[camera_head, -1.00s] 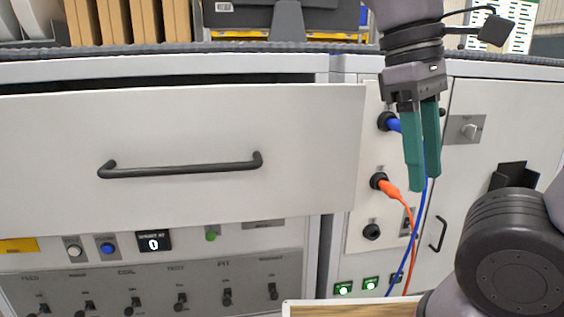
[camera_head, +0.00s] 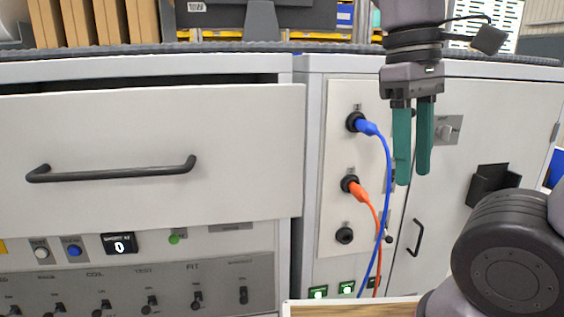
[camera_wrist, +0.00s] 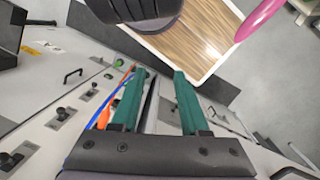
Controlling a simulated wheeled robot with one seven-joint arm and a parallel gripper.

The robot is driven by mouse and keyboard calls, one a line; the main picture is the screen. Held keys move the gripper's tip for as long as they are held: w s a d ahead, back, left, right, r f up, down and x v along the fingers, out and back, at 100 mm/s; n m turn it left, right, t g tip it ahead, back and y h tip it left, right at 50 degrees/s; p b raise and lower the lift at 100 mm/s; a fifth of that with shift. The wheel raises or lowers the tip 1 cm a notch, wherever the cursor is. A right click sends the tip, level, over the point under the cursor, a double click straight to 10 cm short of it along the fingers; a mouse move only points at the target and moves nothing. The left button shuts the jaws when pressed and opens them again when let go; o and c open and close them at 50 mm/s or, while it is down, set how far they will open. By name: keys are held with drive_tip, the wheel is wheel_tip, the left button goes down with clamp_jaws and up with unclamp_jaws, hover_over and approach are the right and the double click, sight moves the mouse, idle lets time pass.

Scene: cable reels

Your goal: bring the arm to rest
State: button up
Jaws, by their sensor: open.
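My gripper (camera_head: 413,180) hangs fingers down in front of the cabinet on the right, its two green fingers apart with nothing between them. It also shows in the wrist view (camera_wrist: 153,72). A blue plug (camera_head: 366,127) sits in the top socket of the light panel, its blue cable hanging down. An orange plug (camera_head: 360,191) sits in the middle socket, with an orange cable below it. The gripper is right of both plugs and appears clear of them. The bottom socket (camera_head: 344,236) is empty.
A wide drawer front (camera_head: 140,150) with a black handle stands partly out at the left. A black holder (camera_head: 491,184) is on the right door. A wood-topped surface (camera_head: 350,311) lies low in front. A monitor and boxes stand on the counter behind.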

drive_tip(key=w+d+r+m+t+y, duration=0.1)
drive_tip(key=w+d+r+m+t, duration=0.1)
drive_tip(key=w, duration=0.6)
drive_tip(key=w+d+r+m+t+y, duration=0.2)
drive_tip(key=w+d+m+t, duration=0.3)
drive_tip(key=w+m, duration=0.3)
drive_tip(key=shift+w+d+r+m+t, duration=0.25)
drive_tip(key=shift+w+r+m+t, duration=0.1)
drive_tip(key=shift+t, duration=0.15)
drive_tip(key=shift+y, duration=0.3)
